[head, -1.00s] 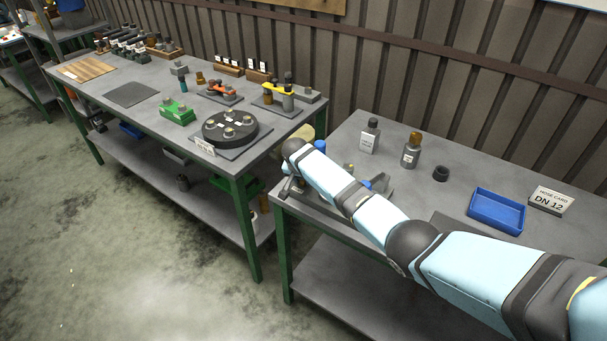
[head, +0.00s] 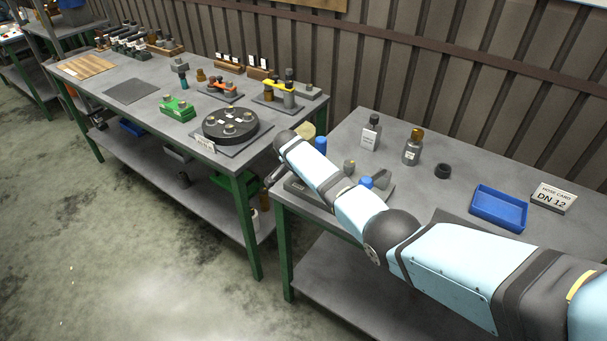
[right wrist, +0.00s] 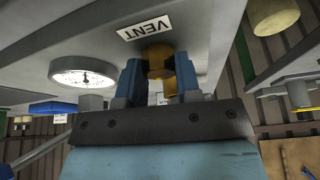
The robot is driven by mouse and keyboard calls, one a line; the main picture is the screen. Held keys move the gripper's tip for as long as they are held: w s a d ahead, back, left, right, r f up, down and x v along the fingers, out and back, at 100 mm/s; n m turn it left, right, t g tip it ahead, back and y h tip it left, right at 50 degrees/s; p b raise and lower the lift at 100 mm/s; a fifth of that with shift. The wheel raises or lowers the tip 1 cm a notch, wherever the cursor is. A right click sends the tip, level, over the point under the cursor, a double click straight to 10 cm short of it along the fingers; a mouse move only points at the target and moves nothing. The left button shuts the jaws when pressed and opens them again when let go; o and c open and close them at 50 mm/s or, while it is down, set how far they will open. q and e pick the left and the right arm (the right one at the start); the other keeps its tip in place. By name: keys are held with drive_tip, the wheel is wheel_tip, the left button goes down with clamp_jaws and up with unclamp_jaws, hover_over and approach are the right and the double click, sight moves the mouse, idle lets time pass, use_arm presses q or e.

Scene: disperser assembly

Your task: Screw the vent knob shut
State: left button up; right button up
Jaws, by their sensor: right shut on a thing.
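The brass-coloured vent knob (right wrist: 156,56) shows in the right wrist view, just below a white label reading VENT (right wrist: 145,27). My right gripper (right wrist: 158,75) has its two blue fingers on either side of the knob and is shut on it. The knob's thread and seat are mostly hidden, so I cannot tell how far it is screwed in. In the head view my right arm reaches across the right-hand table to its left end and hides the knob. My left gripper is in neither view.
A round white dial gauge (right wrist: 82,74) sits near the knob. The left-hand table (head: 131,91) holds several fixtures.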

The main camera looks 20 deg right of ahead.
drive_tip(key=o, duration=0.9)
drive_tip(key=v, duration=1.3)
drive_tip(key=shift+s+a+r, duration=0.1)
drive_tip(key=shift+r, duration=0.3)
